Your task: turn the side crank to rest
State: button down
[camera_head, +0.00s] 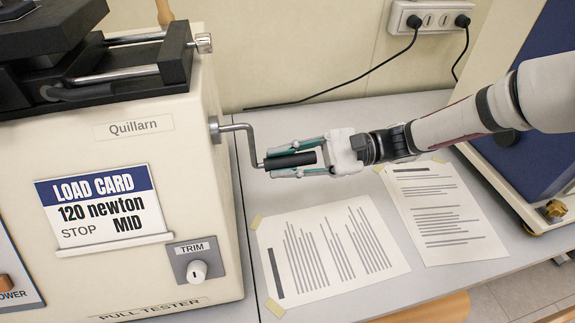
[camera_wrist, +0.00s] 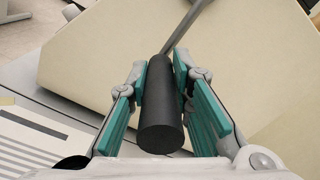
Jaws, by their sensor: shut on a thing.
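The side crank (camera_head: 238,127) is a grey bent rod on the right side of the cream pull tester (camera_head: 130,120). Its arm hangs down from the hub and ends in a black cylindrical handle (camera_head: 290,160). My gripper (camera_head: 296,160) reaches in from the right and is shut on the black handle, one finger on each side. In the wrist view the black handle (camera_wrist: 160,105) lies lengthwise between the teal finger pads, with the grey rod (camera_wrist: 187,28) running up beyond it. The pads hide part of the handle's sides.
A load card (camera_head: 103,205) reading 120 newton, MID, and a TRIM knob (camera_head: 196,270) are on the tester's front. Two taped paper sheets (camera_head: 330,250) lie on the grey table below my arm. A wall socket (camera_head: 435,18) with black cables is behind. A blue-and-cream machine (camera_head: 545,110) stands right.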

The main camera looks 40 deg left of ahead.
jog(key=shift+w+a, duration=0.15)
dwell(0.3)
jog(key=c, duration=1.4)
grip_release()
jog(key=shift+c, duration=0.2)
jog(key=shift+w, duration=0.1)
jog(key=v, duration=1.2)
jog(key=shift+r, duration=0.1)
